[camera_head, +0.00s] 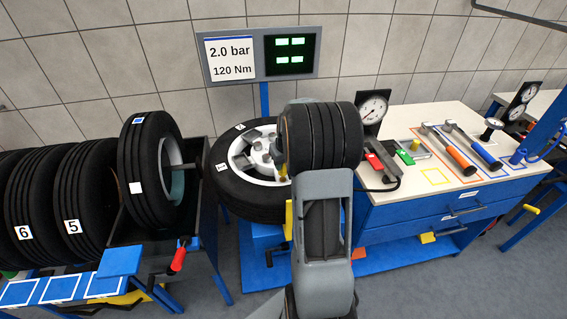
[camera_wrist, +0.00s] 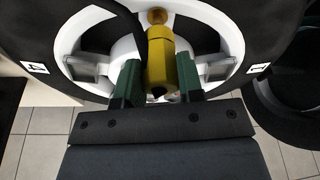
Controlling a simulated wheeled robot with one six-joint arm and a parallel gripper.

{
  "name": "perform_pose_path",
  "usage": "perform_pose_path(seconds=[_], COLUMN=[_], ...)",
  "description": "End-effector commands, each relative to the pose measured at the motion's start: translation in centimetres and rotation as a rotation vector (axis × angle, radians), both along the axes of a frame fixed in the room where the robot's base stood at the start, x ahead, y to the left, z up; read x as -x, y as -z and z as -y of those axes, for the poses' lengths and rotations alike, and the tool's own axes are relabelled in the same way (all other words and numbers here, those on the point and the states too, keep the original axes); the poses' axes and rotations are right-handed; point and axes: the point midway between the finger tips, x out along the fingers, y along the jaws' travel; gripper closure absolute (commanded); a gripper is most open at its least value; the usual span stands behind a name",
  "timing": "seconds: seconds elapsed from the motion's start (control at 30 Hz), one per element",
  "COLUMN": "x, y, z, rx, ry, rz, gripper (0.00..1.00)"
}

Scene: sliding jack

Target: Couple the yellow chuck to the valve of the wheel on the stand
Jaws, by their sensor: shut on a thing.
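The yellow chuck (camera_wrist: 160,60) is between the two green fingers of my gripper (camera_wrist: 158,76), which is shut on it. In the wrist view it lies in front of a white rim (camera_wrist: 78,68) with a dark tyre around it. A round brass-coloured piece (camera_wrist: 157,16) shows at the chuck's far end; I cannot tell whether it is the valve or whether they are coupled. In the head view, a wheel with a white rim (camera_head: 238,160) rests tilted on the blue stand. My arm hides the gripper there.
A display (camera_head: 290,54) stands behind.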

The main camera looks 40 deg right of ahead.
Motion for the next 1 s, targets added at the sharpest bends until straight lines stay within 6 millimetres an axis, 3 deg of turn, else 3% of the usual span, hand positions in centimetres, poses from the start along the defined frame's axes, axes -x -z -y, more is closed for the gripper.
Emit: perform_pose_path(seconds=[1.0], x=[0.0], y=[1.9], z=[0.0], rx=[0.000], ry=[0.000], rz=[0.001], gripper=[0.90])
